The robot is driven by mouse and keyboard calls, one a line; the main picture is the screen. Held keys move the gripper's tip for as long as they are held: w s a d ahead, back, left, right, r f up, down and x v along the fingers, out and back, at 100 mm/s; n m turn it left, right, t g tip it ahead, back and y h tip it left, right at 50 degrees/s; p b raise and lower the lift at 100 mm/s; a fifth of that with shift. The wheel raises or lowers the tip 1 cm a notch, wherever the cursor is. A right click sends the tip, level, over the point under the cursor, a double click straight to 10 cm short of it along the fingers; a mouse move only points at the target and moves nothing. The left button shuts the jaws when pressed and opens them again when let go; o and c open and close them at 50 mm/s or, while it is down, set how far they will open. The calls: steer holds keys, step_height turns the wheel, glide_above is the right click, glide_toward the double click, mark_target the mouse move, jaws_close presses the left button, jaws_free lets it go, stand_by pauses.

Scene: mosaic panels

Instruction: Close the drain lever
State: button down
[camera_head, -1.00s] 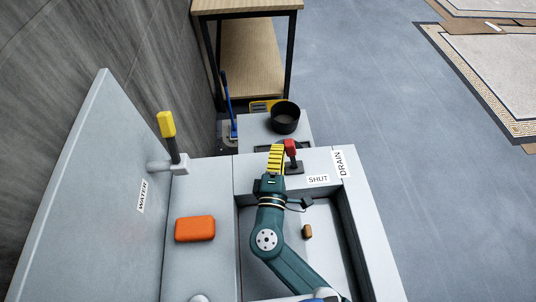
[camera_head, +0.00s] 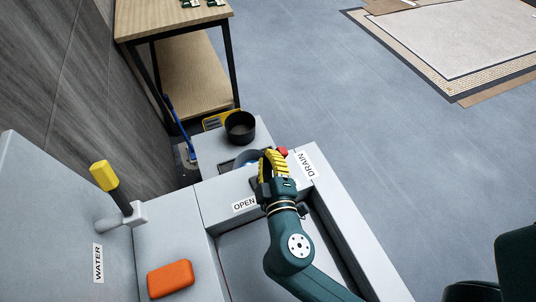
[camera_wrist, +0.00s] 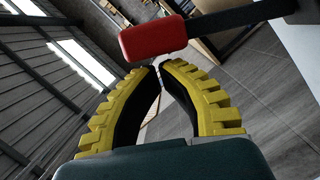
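The drain lever's red grip (camera_head: 283,151) shows just beyond and to the right of my gripper's fingers in the head view; its base is hidden. In the wrist view the red grip (camera_wrist: 152,40), on a dark bar, lies past the fingertips, not between them; contact cannot be told. My gripper (camera_head: 274,156) has yellow ribbed fingers, which curve together with tips almost meeting in the wrist view (camera_wrist: 159,66), and nothing is held. The OPEN label (camera_head: 244,204) is left of the gripper and the DRAIN label (camera_head: 306,164) is right of it. The SHUT label is hidden.
A black pot (camera_head: 240,127) stands behind the lever. The yellow-handled water lever (camera_head: 104,176) stands up at the left, and an orange sponge-like block (camera_head: 170,279) lies on the ledge. A wooden table (camera_head: 172,17) is behind.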

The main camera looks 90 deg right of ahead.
steer(key=shift+s, duration=0.1)
steer(key=shift+r, duration=0.1)
stand_by(0.4)
step_height(320, 180, up, 10)
stand_by(0.5)
